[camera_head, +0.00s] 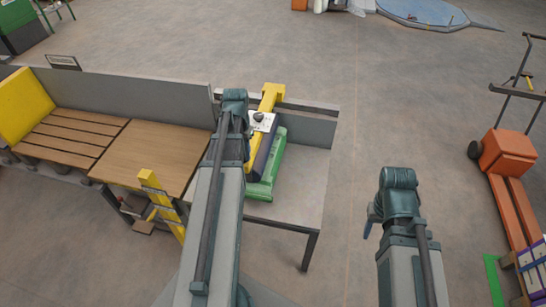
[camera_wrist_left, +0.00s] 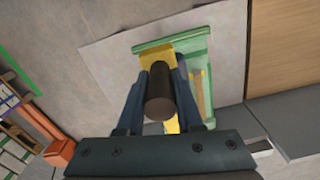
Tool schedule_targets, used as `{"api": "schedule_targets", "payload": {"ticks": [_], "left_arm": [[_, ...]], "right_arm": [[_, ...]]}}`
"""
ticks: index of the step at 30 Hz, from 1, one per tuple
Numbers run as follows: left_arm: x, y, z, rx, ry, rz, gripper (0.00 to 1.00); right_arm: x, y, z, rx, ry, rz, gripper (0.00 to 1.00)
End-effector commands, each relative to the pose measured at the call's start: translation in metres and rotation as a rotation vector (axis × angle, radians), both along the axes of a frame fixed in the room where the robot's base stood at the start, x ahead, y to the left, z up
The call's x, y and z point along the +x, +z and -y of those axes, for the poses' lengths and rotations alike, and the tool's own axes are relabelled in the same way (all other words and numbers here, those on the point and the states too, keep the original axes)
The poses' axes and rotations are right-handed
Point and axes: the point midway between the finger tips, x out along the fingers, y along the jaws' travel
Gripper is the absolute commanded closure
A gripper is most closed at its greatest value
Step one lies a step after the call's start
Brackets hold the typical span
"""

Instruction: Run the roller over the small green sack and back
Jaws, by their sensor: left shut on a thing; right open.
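The small green sack (camera_head: 267,185) lies on the grey table section in the head view. It also shows in the left wrist view (camera_wrist_left: 207,52). The yellow roller (camera_head: 271,97) lies over or against the sack; contact cannot be told. My left gripper (camera_wrist_left: 161,72) is shut on the roller's dark round handle (camera_wrist_left: 160,95), with a finger on each side. In the head view my left arm and wrist hide the grip and part of the sack. My right gripper (camera_head: 371,217) is open and empty, to the right of the table and away from the sack.
A low grey wall (camera_head: 300,127) runs behind the table (camera_head: 305,185). Wooden boards (camera_head: 152,150) and a yellow block (camera_head: 22,106) lie to the left. A yellow post (camera_head: 160,200) stands in front. An orange trolley (camera_head: 508,152) stands far right. Floor between table and trolley is clear.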

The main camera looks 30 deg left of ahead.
Motion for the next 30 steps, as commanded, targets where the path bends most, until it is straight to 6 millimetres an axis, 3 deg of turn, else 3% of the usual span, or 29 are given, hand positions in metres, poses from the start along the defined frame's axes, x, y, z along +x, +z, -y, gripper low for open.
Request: {"api": "schedule_targets", "payload": {"ticks": [1, 6, 15, 22, 30], "left_arm": [[-0.005, 0.000, -0.021, 0.002, 0.009, -0.001, 1.00], [-0.021, 0.000, -0.080, 0.002, 0.008, -0.001, 1.00], [-0.045, 0.000, -0.163, 0.001, 0.004, -0.002, 1.00], [-0.057, 0.000, -0.201, 0.001, 0.001, -0.001, 1.00], [-0.062, 0.000, -0.218, 0.001, -0.001, -0.001, 1.00]], "right_arm": [[0.000, 0.000, 0.000, 0.000, 0.000, 0.000, 0.50], [0.000, 0.000, 0.000, 0.000, 0.000, 0.000, 0.50], [0.000, 0.000, 0.000, 0.000, 0.000, 0.000, 0.50], [0.000, 0.000, 0.000, 0.000, 0.000, 0.000, 0.50], [0.000, 0.000, 0.000, 0.000, 0.000, 0.000, 0.50]]}}
